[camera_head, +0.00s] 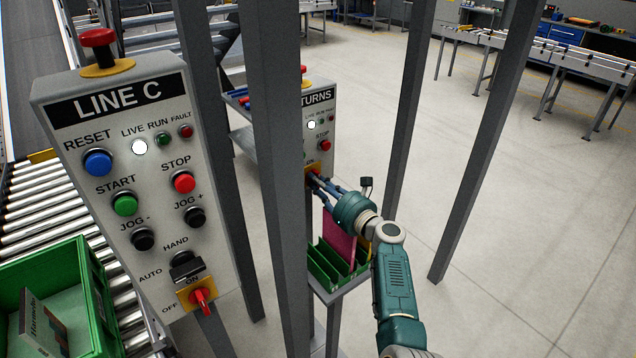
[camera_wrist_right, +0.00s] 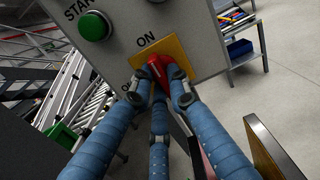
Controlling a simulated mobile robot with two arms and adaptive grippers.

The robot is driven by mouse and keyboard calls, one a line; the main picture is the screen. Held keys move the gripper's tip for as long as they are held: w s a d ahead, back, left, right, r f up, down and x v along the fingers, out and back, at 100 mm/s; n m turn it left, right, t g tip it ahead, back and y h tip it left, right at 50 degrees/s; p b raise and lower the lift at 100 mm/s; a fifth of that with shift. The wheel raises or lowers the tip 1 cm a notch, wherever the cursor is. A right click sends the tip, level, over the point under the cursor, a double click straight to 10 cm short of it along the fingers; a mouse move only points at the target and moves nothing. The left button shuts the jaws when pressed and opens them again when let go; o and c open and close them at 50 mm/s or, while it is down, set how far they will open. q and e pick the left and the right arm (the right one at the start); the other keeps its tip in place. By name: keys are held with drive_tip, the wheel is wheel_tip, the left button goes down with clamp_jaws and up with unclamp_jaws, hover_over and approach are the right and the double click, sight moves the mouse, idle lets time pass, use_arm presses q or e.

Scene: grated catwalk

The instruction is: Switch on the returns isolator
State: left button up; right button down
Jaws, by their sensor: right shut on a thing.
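The returns panel (camera_head: 318,105), its label cut to "TURNS" by a grey post, stands behind the LINE C panel. Its isolator is a red rotary handle (camera_wrist_right: 154,66) on a yellow plate (camera_wrist_right: 180,46), with ON printed above the plate and OFF at its lower left, partly hidden. My right gripper (camera_head: 316,178) reaches the panel's lower part. In the wrist view its blue fingers (camera_wrist_right: 158,84) are closed around the red handle. The fingers cover part of the handle, so I cannot tell its exact angle. My left gripper is not in view.
The LINE C panel (camera_head: 125,180) fills the left front, with its own red isolator (camera_head: 202,301). Grey posts (camera_head: 275,150) stand between it and the returns panel. A green divided bin (camera_head: 335,265) sits below my right wrist. Open floor (camera_head: 530,200) lies to the right.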

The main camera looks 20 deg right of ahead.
drive_tip(key=shift+f, duration=0.1)
drive_tip(key=c, duration=1.7)
unclamp_jaws()
drive_tip(key=shift+o, duration=0.2)
drive_tip(key=shift+s, duration=0.1)
drive_tip(key=v, duration=1.2)
